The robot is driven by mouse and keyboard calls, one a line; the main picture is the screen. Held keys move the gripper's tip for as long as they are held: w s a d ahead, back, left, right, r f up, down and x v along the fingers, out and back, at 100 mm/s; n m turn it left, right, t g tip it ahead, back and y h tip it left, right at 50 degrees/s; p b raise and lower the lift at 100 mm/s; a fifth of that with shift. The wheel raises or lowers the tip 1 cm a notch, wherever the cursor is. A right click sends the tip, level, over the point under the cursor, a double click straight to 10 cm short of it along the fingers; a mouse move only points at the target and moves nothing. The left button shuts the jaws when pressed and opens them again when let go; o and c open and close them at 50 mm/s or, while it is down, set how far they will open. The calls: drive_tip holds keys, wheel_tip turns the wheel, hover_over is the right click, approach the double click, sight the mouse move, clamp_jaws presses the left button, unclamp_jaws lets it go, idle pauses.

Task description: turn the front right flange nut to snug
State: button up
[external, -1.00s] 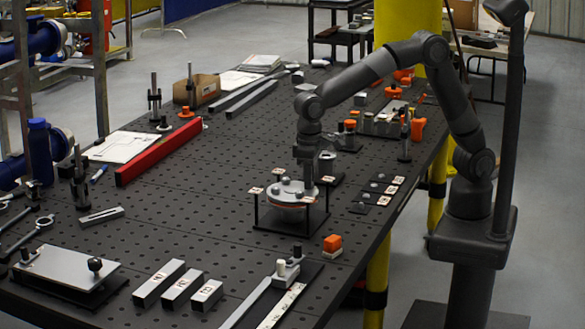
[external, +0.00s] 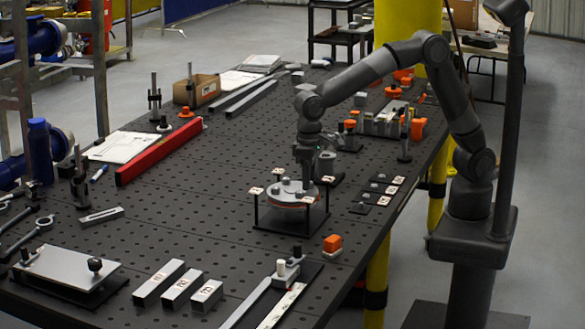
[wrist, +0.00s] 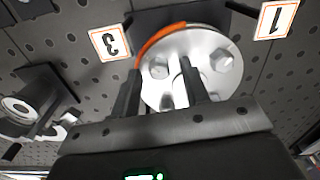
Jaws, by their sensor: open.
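The round silver flange (external: 284,197) sits with an orange ring under it on a dark stand with numbered tags at its corners. My gripper (external: 306,187) points down over the flange's right side. The fingers hide part of the flange, and I cannot tell which nut is front right.
Tags "3" (wrist: 110,43) and "1" (wrist: 277,18) stand near the flange. The perforated table (external: 180,215) is clear left of the stand.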

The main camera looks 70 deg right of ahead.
wheel_tip(320, 180, up, 11)
idle(0.6)
drive_tip(key=shift+f, duration=0.1)
drive_tip(key=s+d+r+t, duration=0.1)
drive_tip(key=s+d+r, duration=0.1)
drive_tip(key=d, duration=1)
drive_tip(key=s+d+r+t, duration=0.1)
drive_tip(key=s+d+r, duration=0.15)
drive_tip(key=d, duration=0.85)
drive_tip(key=s+d+f+t, duration=0.1)
drive_tip(key=s+d+f, duration=0.2)
drive_tip(key=s+d, duration=0.3)
drive_tip(key=s+d+f+m+t, duration=0.1)
drive_tip(key=s+d+f+t, duration=0.1)
drive_tip(key=s+d, duration=0.5)
drive_tip(key=d+f, duration=0.1)
drive_tip(key=d, duration=0.2)
drive_tip(key=shift+d+f+t, duration=0.25)
drive_tip(key=shift+t, duration=0.05)
